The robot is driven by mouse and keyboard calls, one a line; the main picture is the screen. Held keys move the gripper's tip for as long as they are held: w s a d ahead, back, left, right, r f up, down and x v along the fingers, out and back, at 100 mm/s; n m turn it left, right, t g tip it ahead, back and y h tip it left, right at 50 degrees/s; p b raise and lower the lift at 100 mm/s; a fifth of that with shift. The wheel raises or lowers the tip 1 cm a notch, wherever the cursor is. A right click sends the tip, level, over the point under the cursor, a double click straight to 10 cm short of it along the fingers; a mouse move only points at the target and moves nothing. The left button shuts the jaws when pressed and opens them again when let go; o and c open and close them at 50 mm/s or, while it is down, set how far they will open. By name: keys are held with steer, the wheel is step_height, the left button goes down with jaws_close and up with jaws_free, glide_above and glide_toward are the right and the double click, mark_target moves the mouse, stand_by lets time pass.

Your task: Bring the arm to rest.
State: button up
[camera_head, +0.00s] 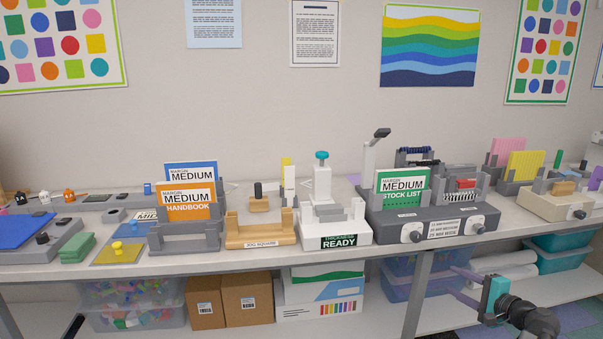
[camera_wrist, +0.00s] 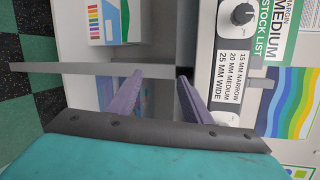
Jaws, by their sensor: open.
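My gripper (camera_head: 456,282) is at the lower right of the head view, in front of the bench and below its top. Its teal body and purple fingers point left. In the wrist view my gripper (camera_wrist: 160,79) has its two fingers spread with nothing between them. The rest of the arm runs out of the head view at the bottom right. The wrist view is turned sideways and shows the bench's front edge (camera_wrist: 80,69) beyond the fingers.
The long bench (camera_head: 345,262) carries a binding machine (camera_head: 425,222), a white thickness device (camera_head: 325,215), a wooden jig (camera_head: 262,235) and a grey booklet holder (camera_head: 183,238). Below are cardboard boxes (camera_head: 248,305) and clear bins (camera_head: 135,310). A teal bin (camera_head: 560,262) stands at right.

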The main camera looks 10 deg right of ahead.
steer(key=w+a+f+n+g+y+p, duration=0.1)
steer(key=a+f+n+g+y+p, duration=0.2)
steer(key=a+f, duration=0.8)
steer(key=w+a+f+n+g+y, duration=0.1)
steer(key=a+f+n+g, duration=0.3)
steer(key=a+f, duration=0.75)
steer(key=s+a+f+n+g+p, duration=0.1)
steer(key=s+a+f+n+g, duration=0.15)
steer(key=s+a+f, duration=0.4)
steer(key=s+a+f+n+g+p, duration=0.1)
steer(key=s+a+f+g+p, duration=0.2)
steer(key=a, duration=0.6)
steer(key=s+a+f+n+g+h, duration=0.2)
steer(key=s, duration=0.5)
steer(key=s+a+f+n+g+h+p, duration=0.1)
steer(key=s+a+f+n+g+h, duration=0.1)
steer(key=s, duration=0.5)
steer(key=s+a+f+n+g+h+p, duration=0.1)
steer(key=s+a+f+n+g+h, duration=0.1)
steer(key=s, duration=0.5)
steer(key=shift+a+f+n+g, duration=0.65)
steer(key=shift+n+g, duration=0.2)
steer(key=shift+n, duration=0.2)
